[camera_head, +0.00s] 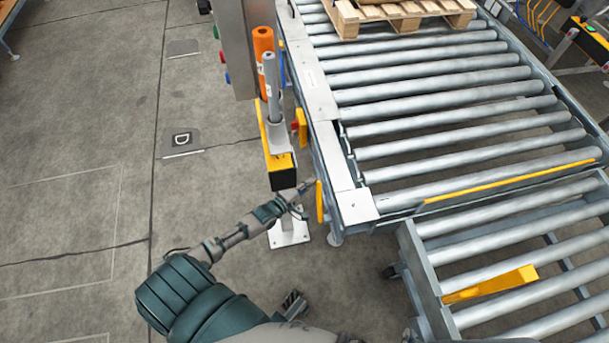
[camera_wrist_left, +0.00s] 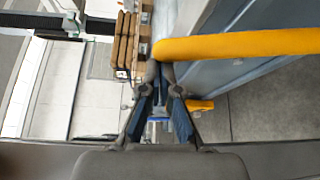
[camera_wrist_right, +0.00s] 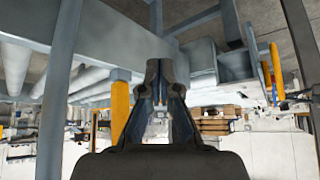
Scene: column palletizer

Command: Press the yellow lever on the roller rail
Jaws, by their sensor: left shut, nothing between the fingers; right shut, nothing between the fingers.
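A yellow upright lever (camera_head: 319,201) stands at the near left corner of the roller rail. In the left wrist view, a yellow bar (camera_wrist_left: 240,44), apparently this lever, runs in from the right and ends just ahead of the fingertips. My left gripper (camera_head: 299,206) is shut and empty, just left of the lever in the head view. Its fingers also show in the left wrist view (camera_wrist_left: 162,72). I cannot tell whether they touch the lever. My right gripper (camera_wrist_right: 166,72) is shut and empty in the right wrist view, with a yellow upright part (camera_wrist_right: 120,108) left of it.
A post with a yellow-black box (camera_head: 278,165) stands beside the rail, close to my left gripper. A lower roller section (camera_head: 425,285) with a yellow piece (camera_head: 490,284) lies at the lower right. A wooden pallet (camera_head: 400,14) sits on the far rollers. Floor at left is clear.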

